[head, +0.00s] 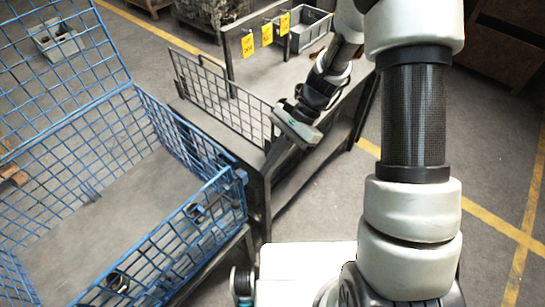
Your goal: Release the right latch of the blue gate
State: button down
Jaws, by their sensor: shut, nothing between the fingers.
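The blue gate (160,247) is the mesh front panel of a blue wire crate at the left in the head view. It stands upright. Two small dark and metal fittings that look like latches sit on it: the right one (195,212) near the right end and another (118,282) lower left. Their exact state is too small to tell. My gripper (284,149) is up and right of the gate, over the front of the grey table, clear of both latches. It is shut and empty; its fingertips are hard to make out.
The grey metal table (240,120) stands right behind the crate (60,215), with a dark wire panel (215,92) upright on it. Yellow tags (266,34) hang from a rail near a grey bin (305,28). The crate's raised mesh lid (60,65) stands at the left.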

aim_at(237, 206)
jog(key=s+a+f+p, duration=0.1)
jog(key=s+a+f, duration=0.3)
jog(key=a, duration=0.1)
jog(key=shift+s+a+f, duration=0.25)
jog(key=shift+a+f, duration=0.05)
jog(key=shift+f, duration=0.1)
jog(key=shift+s+a+b, duration=0.2)
jog(key=shift+s+a, duration=0.55)
jog(key=shift+s, duration=0.15)
jog(key=shift+s+a+b, duration=0.2)
jog(key=shift+s+a, duration=0.5)
jog(key=shift+s, duration=0.2)
